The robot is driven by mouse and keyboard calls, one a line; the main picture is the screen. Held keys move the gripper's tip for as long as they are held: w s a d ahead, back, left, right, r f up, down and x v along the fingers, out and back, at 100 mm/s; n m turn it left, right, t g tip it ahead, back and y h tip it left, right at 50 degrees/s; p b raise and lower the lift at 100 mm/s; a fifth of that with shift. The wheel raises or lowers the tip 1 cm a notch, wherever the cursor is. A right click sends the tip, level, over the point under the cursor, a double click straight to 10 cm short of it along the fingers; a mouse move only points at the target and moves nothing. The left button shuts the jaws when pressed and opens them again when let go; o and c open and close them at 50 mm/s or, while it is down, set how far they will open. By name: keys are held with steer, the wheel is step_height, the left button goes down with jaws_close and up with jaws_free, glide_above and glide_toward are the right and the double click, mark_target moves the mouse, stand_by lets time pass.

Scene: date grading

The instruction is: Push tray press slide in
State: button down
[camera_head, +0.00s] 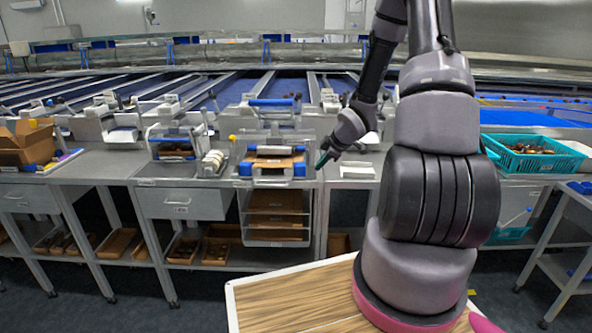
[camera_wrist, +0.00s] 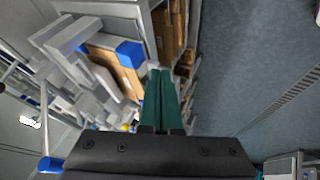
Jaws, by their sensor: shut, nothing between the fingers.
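The tray press (camera_head: 274,158) stands on the bench at the middle of the head view, a grey frame with a blue handle bar on top and blue corner blocks. Its slide (camera_head: 272,177) shows low at the front, with a brown tray (camera_head: 276,162) inside. My gripper (camera_head: 322,163), with green fingers, is shut and empty just right of the press front. In the wrist view the closed fingers (camera_wrist: 158,98) point at the press's side, near a blue block (camera_wrist: 130,54) and the brown board (camera_wrist: 110,68). I cannot tell whether the fingertips touch the press.
A rack of brown trays (camera_head: 275,205) hangs under the press. A turquoise crate (camera_head: 530,155) of dates stands on the right bench. A cardboard box (camera_head: 27,142) sits at the far left. Open floor lies before the bench.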

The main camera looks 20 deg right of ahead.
steer(key=w+f, duration=0.2)
steer(key=w, duration=0.1)
steer(key=w+f, duration=0.3)
steer(key=w+a+f, duration=0.1)
steer(key=w+f, duration=0.1)
steer(key=w, duration=0.1)
steer(key=shift+w+f, duration=0.2)
steer(key=shift+f, duration=0.15)
steer(key=shift+w, duration=0.1)
steer(key=w, duration=0.1)
steer(key=w+d, duration=0.1)
steer(key=w, duration=0.1)
steer(key=shift+w+d, duration=0.1)
steer(key=shift+w, duration=0.15)
steer(key=shift+w+r, duration=0.1)
steer(key=shift+w, duration=0.05)
